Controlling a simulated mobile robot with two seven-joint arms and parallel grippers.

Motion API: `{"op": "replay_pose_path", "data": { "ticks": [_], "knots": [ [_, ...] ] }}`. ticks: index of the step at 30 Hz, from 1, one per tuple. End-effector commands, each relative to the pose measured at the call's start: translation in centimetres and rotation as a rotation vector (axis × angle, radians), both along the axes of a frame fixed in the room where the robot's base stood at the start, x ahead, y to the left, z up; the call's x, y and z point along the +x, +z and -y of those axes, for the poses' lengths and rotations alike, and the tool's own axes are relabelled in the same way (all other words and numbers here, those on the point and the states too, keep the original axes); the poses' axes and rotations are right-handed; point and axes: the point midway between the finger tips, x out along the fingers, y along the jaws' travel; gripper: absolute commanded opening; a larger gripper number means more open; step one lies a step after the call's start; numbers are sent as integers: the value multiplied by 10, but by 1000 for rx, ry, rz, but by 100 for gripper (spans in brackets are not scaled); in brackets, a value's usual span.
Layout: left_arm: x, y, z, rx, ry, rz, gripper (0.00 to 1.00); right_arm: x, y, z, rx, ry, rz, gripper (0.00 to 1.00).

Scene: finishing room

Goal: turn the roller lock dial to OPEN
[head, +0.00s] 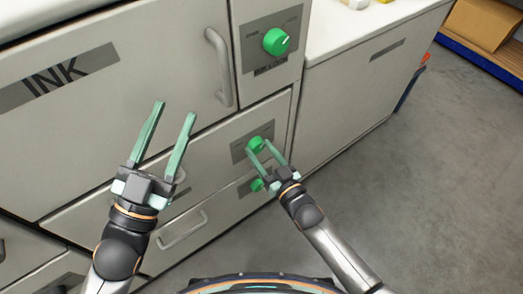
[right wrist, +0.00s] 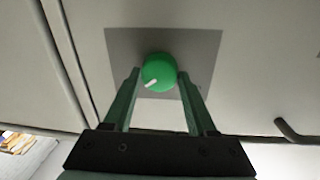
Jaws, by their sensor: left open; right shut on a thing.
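My right gripper (head: 259,147) is shut on a green dial (head: 255,141) on a grey plate (head: 238,152) on the cabinet front. In the right wrist view the fingers stand on both sides of this green dial (right wrist: 158,68), and its white mark points to the lower left of the picture. No lettering can be read on its plate, so I cannot tell from the label that it is the roller lock dial. My left gripper (head: 175,109) is open and empty in front of the cabinet's INK panel.
Another green dial (head: 276,41) sits higher up on a labelled plate. A third green dial (head: 257,185) is lower down, partly behind my right gripper. Handles (head: 219,68) stick out from the fronts. The floor (head: 420,190) on the right is clear.

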Motion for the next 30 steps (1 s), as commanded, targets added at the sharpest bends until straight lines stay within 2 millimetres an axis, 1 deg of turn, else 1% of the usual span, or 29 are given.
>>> {"op": "replay_pose_path", "data": {
  "ticks": [1, 10, 20, 26, 30],
  "knots": [
    [0, 0, 0, 0, 0, -1, 50, 0, 0, 0, 0, 0, 0, 37],
    [1, -1, 0, 0, 1, -2, 50, 0, 0, 0, 0, 0, 0, 3],
    [1, -1, 0, -2, 2, -3, 50, 0, 0, 0, -38, 0, 27, 2],
    [2, -1, -1, -6, 5, -9, 50, 0, 0, 0, -129, -1, 96, 2],
    [2, -2, -1, -7, 6, -12, 50, 0, -1, -1, -226, 0, 165, 2]
  ]
}}
